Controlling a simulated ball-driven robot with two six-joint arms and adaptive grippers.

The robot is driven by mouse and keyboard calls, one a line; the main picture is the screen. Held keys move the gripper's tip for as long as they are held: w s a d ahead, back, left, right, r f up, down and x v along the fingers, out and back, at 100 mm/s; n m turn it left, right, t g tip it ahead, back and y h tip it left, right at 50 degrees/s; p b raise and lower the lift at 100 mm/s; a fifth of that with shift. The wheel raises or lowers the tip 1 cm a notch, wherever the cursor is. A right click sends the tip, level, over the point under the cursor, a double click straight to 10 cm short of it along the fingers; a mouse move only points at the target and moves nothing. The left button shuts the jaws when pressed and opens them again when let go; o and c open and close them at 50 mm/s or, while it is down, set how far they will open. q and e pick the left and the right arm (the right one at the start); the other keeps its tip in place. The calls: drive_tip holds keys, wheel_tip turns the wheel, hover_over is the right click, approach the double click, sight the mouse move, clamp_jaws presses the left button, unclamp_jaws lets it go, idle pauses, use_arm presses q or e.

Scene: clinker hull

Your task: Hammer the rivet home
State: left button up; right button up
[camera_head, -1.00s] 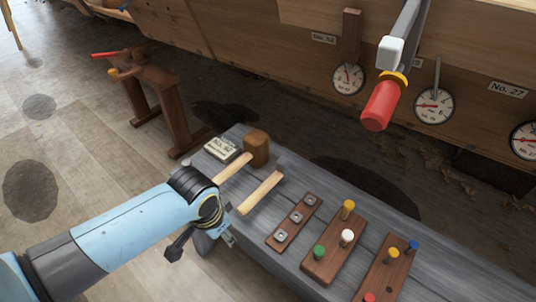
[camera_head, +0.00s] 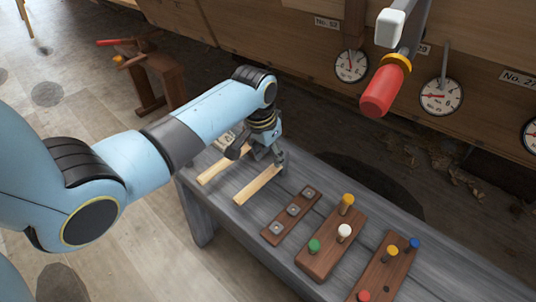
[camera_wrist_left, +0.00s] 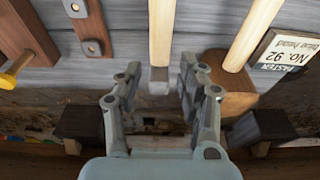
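My left gripper (camera_head: 260,156) is low over the far left end of the bench, pointing down. In the left wrist view the gripper (camera_wrist_left: 160,82) is open. Its fingers stand either side of the grey head of a hammer (camera_wrist_left: 159,76) with a pale wooden handle (camera_head: 258,184); I cannot tell whether they touch it. A wooden mallet (camera_wrist_left: 226,94) lies beside it, its handle (camera_head: 222,166) parallel. A card (camera_wrist_left: 288,50) reads "FASTEN No. 92 blue head". A blue-headed rivet (camera_head: 413,244) stands in the right-hand wooden block (camera_head: 385,262). My right gripper is not in view.
On the grey bench (camera_head: 335,185) are a strip with metal plates (camera_head: 292,211) and a block (camera_head: 322,252) with yellow, white and green rivets. A red-handled clamp (camera_head: 386,90) hangs in front of the hull (camera_head: 285,70) with dials. A sawhorse (camera_head: 150,80) stands back left.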

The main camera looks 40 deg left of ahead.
sight(273, 166)
use_arm(q)
drive_tip(key=f+b, duration=0.4)
drive_tip(key=shift+w+f+b, duration=0.2)
drive_tip(key=shift+w+b, duration=0.1)
drive_tip(key=shift+w+f+b, duration=0.2)
drive_tip(key=shift+f+b, duration=0.05)
drive_tip(key=shift+f, duration=0.25)
drive_tip(key=shift+w+f+b, duration=0.15)
drive_tip(key=shift+f+b, duration=0.05)
drive_tip(key=shift+f, duration=0.3)
clamp_jaws()
drive_tip(key=shift+w+r, duration=0.1)
drive_tip(key=shift+r, duration=0.15)
drive_tip(key=shift+r+p, duration=0.45)
drive_tip(key=shift+p, duration=0.45)
